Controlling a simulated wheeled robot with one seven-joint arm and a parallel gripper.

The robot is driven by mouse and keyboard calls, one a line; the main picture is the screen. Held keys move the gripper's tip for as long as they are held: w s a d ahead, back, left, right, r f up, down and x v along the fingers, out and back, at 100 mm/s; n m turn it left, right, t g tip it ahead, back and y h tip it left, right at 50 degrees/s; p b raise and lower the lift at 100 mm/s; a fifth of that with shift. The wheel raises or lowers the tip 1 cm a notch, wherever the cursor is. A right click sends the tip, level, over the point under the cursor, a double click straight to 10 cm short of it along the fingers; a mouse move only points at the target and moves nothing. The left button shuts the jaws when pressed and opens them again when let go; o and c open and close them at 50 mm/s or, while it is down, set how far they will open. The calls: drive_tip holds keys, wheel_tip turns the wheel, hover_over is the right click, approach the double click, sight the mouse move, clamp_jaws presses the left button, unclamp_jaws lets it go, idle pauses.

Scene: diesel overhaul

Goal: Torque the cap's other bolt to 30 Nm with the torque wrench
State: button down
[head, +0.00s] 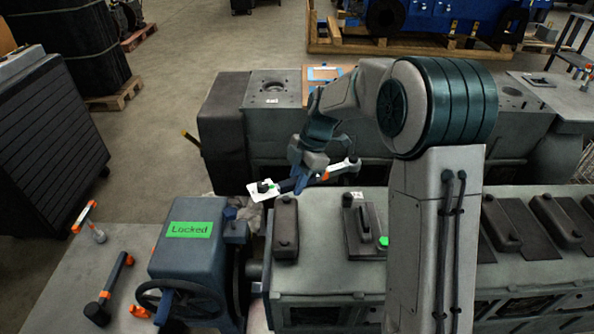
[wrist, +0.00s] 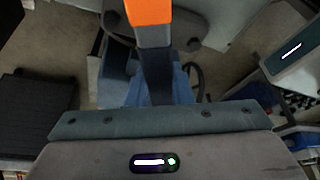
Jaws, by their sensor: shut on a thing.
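My gripper (head: 299,184) is shut on the torque wrench, held roughly level in the air above the engine's far side. In the wrist view an orange and dark part of the wrench (wrist: 150,40) runs up between the blue fingers. A small green hex piece (head: 384,241) sits beside a dark open plate (head: 359,226) on the engine top. I cannot make out the cap or its bolts for certain.
The grey engine (head: 320,283) carries several dark covers, one a raised cover (head: 285,227). A blue unit (head: 190,262) with a handwheel and a green "Locked" label stands at its left end. Orange-banded tools, one with a black head (head: 98,312), lie on the left bench (head: 62,290).

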drive_tip(key=shift+s+d, duration=0.25)
drive_tip(key=shift+s, duration=0.1)
drive_tip(key=s+d+f+n+g+h+b, duration=0.1)
drive_tip(key=s+d+f+n+b, duration=0.2)
drive_tip(key=s+d+f+n, duration=0.3)
drive_tip(key=shift+s+f+n+g+h, duration=0.2)
drive_tip(key=shift+f+n+g+h, duration=0.1)
drive_tip(key=shift+n+h, duration=0.1)
drive_tip(key=shift+s+d, duration=0.1)
drive_tip(key=shift+s, duration=0.05)
drive_tip(key=shift+f, duration=0.1)
drive_tip(key=shift+f+b, duration=1.05)
drive_tip(key=shift+b, duration=0.05)
drive_tip(key=shift+r, duration=0.1)
idle(0.9)
